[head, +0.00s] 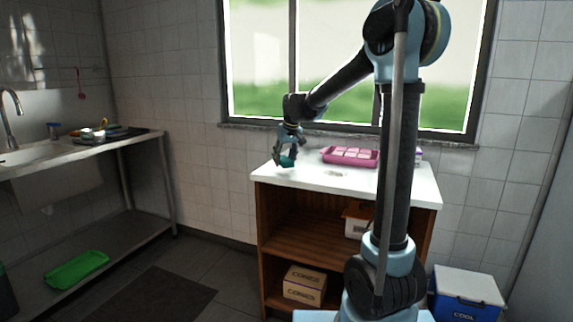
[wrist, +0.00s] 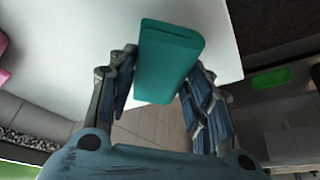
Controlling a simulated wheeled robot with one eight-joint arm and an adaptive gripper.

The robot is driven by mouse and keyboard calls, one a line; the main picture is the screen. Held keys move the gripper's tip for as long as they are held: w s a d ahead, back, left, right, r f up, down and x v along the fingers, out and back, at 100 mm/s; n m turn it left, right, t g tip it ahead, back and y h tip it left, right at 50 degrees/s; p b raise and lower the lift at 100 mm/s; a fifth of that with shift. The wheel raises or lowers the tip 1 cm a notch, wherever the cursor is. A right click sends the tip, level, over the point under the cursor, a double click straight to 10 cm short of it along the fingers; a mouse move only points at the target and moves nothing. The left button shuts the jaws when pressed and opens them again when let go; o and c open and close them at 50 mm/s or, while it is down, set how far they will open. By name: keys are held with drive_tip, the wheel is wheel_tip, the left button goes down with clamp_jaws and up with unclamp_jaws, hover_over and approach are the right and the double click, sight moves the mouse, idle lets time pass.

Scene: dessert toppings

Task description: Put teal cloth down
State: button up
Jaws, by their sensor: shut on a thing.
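The teal cloth (wrist: 170,62) is a folded block in the middle of the wrist view, between the two fingers of my gripper (wrist: 165,88). My gripper is shut on it. In the head view my gripper (head: 285,155) is over the left end of the white counter top (head: 310,182), and the cloth shows as a small teal patch (head: 287,161) at its fingertips. I cannot tell whether the cloth touches the counter. In the wrist view the white top (wrist: 85,50) lies behind the cloth, and its edge runs close by, with floor tiles showing below.
A pink tray (head: 350,163) with pale compartments stands on the counter to the right of my gripper. Front middle of the counter looks mostly clear. A cones box (head: 304,285) is on the lower shelf. A blue cooler (head: 467,293) stands right; a steel sink bench (head: 75,150) stands left.

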drive_tip(key=shift+f, duration=0.85)
drive_tip(key=shift+f, duration=0.55)
drive_tip(key=o, duration=1)
